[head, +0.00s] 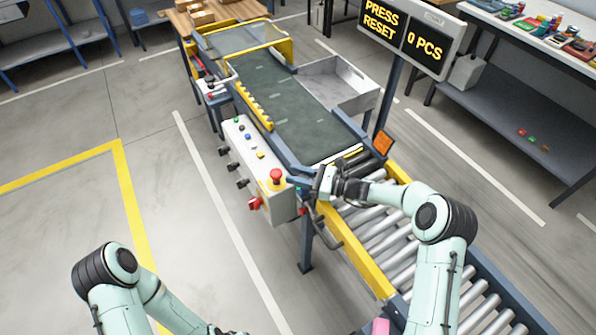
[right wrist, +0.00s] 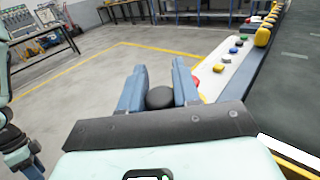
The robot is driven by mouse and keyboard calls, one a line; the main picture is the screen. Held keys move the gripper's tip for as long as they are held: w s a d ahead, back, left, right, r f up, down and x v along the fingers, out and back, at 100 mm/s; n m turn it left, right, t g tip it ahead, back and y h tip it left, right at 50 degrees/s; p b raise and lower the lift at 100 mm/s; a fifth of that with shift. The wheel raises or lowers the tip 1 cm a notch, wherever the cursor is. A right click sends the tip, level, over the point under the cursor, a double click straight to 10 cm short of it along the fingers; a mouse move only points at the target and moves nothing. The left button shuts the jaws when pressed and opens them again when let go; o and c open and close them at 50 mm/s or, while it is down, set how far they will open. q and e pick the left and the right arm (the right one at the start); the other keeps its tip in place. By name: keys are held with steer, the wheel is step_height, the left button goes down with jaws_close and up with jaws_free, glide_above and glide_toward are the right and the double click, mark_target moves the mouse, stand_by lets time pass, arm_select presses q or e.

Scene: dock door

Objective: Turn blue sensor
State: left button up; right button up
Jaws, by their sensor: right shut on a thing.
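My right gripper (head: 324,183) is at the near end of the conveyor, beside the control box's right end. In the right wrist view its two blue-grey fingers (right wrist: 160,88) are shut on a black round knob-like part (right wrist: 160,98). I cannot tell from these views whether this part belongs to the blue sensor, as the gripper hides most of it in the head view. My left arm reaches in at the bottom left of the head view, and its gripper is out of the picture.
The control box (head: 245,160) carries a red emergency button (head: 276,176) and several small buttons close to my right gripper. The roller track (head: 375,235) lies under my right arm. An orange plate (head: 383,143) stands beyond. The display (head: 410,32) reads PRESS RESET, 0 PCS.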

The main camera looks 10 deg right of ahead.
steer(key=shift+r+n+g, duration=0.15)
steer(key=shift+n+g, duration=0.25)
steer(key=o, duration=1)
steer(key=shift+d, duration=0.1)
steer(key=b+v, duration=0.1)
steer(key=v, duration=1.2)
steer(key=shift+d+f, duration=0.15)
steer(key=shift+f, duration=0.1)
